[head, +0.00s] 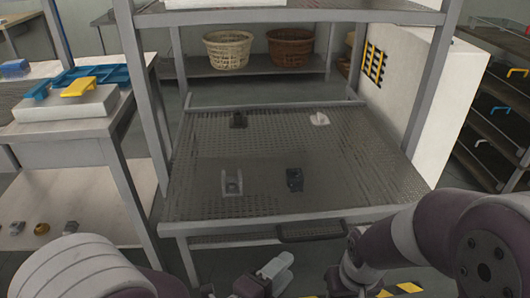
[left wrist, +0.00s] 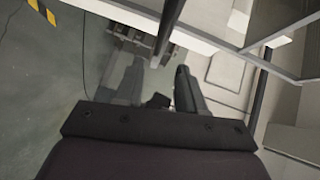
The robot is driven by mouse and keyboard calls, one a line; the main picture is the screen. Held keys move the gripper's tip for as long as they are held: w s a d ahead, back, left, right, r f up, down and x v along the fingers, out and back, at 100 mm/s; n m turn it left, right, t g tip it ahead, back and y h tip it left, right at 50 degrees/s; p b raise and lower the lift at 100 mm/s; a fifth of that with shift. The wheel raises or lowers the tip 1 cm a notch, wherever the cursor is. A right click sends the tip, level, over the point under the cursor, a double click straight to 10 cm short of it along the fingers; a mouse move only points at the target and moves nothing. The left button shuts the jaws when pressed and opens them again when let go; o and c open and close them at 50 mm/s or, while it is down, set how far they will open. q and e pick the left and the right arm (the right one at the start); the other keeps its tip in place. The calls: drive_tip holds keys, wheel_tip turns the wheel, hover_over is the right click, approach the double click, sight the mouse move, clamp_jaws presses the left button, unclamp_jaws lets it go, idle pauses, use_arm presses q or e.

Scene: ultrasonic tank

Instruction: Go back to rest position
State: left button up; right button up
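My left gripper (head: 266,280) is low in the head view, in front of the mesh rack, with its pale fingers partly cut off by the bottom edge. In the left wrist view its two fingers (left wrist: 158,75) stand apart, with nothing visibly held between them. My right arm (head: 415,235) comes in from the right and bends down at the bottom edge. Its fingers cannot be made out. On the mesh shelf (head: 255,195) are a grey bracket (head: 232,182), a dark block (head: 294,180), a dark part (head: 238,119) and a pale pink part (head: 319,118).
A dark handle (head: 311,231) sticks out at the shelf's front edge. A side table (head: 75,142) at left holds blue and yellow pieces. Two baskets (head: 228,50) (head: 290,48) stand behind. A white cabinet (head: 395,95) and a dark rack (head: 495,115) stand at right.

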use_arm(q)
drive_tip(key=s+a+f+n+g+y, duration=0.3)
drive_tip(key=a+f+n+g+y, duration=0.35)
drive_tip(key=f+n, duration=0.35)
drive_tip(key=a+r+n+g+y, duration=0.2)
drive_tip(key=a+n, duration=0.5)
drive_tip(key=a, duration=0.1)
drive_tip(key=a+r+n+g+y, duration=0.2)
drive_tip(key=a+n+y, duration=0.1)
drive_tip(key=a+n, duration=0.45)
wheel_tip(320, 180, up, 32)
drive_tip(key=a+p, duration=0.1)
drive_tip(key=p, duration=3.1)
drive_tip(key=shift+a+r, duration=0.2)
drive_tip(key=shift+a, duration=0.2)
